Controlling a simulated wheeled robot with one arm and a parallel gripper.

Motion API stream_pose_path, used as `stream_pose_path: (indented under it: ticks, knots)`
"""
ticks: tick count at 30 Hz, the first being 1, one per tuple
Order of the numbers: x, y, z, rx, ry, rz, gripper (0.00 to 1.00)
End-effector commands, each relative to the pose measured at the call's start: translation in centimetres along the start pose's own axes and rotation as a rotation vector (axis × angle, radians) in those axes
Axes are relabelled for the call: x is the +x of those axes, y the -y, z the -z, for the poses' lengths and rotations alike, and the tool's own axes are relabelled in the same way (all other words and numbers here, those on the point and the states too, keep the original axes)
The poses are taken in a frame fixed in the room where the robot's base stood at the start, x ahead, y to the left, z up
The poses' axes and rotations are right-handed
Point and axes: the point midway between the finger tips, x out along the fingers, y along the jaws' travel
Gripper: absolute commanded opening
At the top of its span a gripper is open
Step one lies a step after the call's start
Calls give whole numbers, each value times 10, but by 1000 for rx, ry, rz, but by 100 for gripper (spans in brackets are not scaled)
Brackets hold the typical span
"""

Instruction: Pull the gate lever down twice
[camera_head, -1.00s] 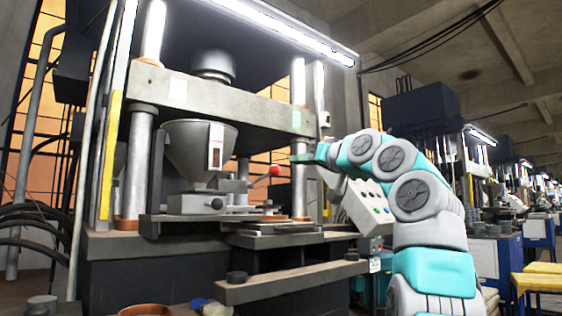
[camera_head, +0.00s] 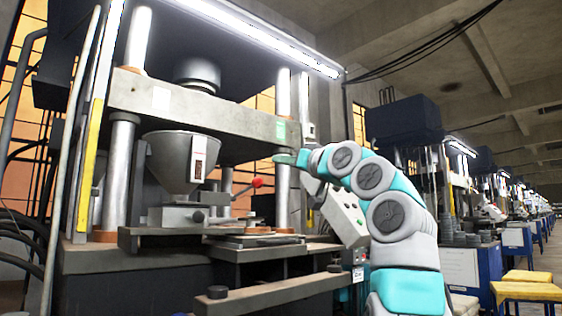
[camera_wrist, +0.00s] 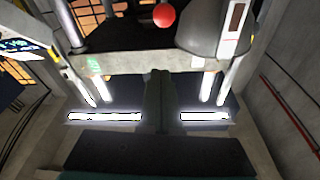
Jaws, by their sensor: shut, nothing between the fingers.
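The gate lever (camera_head: 242,191) is a thin rod with a red ball knob (camera_head: 257,182), slanting up and right from beside the base of the grey hopper (camera_head: 180,160). The knob also shows at the top of the wrist view (camera_wrist: 164,15), with the hopper (camera_wrist: 212,30) to its right. My gripper (camera_head: 279,158) is above and right of the knob in the head view, apart from it. In the wrist view my gripper (camera_wrist: 160,80) is shut and empty, pointing up the picture toward the press, with a gap below the knob.
The press crossbeam (camera_head: 200,118) and its right column (camera_head: 283,195) stand close to my gripper. A control box (camera_head: 345,215) with buttons is below my forearm. A front rail (camera_head: 280,294) and work plate (camera_head: 255,241) lie lower. Yellow stools (camera_head: 525,290) are at the right.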

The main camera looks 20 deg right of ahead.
Motion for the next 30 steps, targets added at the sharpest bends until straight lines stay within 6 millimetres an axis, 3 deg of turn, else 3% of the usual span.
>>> stream_pose_path:
  ticks: [6,15,21,30]
  knots:
    - [40,0,6,2,1,-1,0]
    - [76,0,5,0,0,-2,0]
    - [69,-2,-20,-2,-1,-2,0]
    - [62,0,-35,-3,-2,-1,0]
